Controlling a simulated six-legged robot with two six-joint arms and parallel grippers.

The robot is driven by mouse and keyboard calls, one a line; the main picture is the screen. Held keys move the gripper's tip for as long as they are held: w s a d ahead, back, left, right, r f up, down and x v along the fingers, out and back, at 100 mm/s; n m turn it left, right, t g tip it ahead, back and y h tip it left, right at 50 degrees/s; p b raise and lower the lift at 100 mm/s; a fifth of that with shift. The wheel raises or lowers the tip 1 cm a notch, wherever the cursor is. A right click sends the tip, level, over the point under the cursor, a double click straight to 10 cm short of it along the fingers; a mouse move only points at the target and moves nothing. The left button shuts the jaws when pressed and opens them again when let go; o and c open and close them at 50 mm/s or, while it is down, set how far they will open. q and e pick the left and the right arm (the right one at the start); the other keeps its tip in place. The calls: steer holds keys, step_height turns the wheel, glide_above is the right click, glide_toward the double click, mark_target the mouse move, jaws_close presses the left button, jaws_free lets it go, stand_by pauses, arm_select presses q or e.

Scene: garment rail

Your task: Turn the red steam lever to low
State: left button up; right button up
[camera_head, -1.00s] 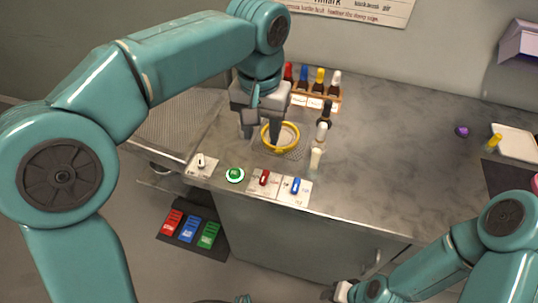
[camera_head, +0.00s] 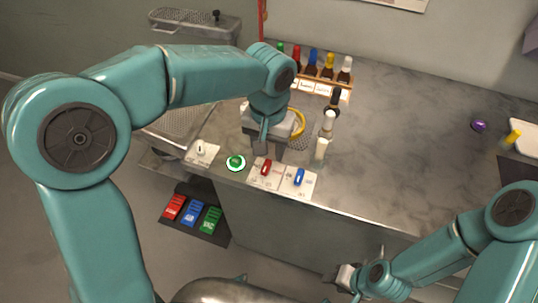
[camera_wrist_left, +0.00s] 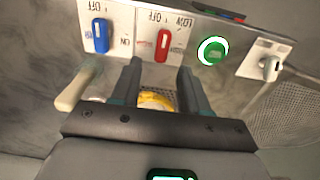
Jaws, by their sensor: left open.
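The red lever (camera_head: 266,168) stands on a white label plate on the counter's front edge, between the green button and the blue lever. In the left wrist view the red lever (camera_wrist_left: 162,46) lies just beyond the fingertips, with printed OFF and LOW marks by it; its exact setting is hard to tell. My left gripper (camera_head: 270,151) is right behind the lever, and in the wrist view its fingers (camera_wrist_left: 160,76) are apart with nothing between them at the tips. I cannot tell if they touch the lever. My right gripper (camera_head: 344,277) is low in front of the counter, its jaws unclear.
A blue lever (camera_head: 299,177) is close to the right, a lit green button (camera_head: 236,162) and a white switch (camera_head: 201,149) to the left. The counter's right side is mostly clear.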

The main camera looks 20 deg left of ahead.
mark_target(269, 159)
arm_select(q)
steer(key=f, duration=0.3)
steer(key=shift+w+a, duration=0.1)
steer(key=shift+w, duration=0.2)
steer(key=shift+f, duration=0.4)
steer(key=shift+s, duration=0.2)
steer(key=shift+w+f, duration=0.15)
steer(key=shift+w, duration=0.05)
jaws_close()
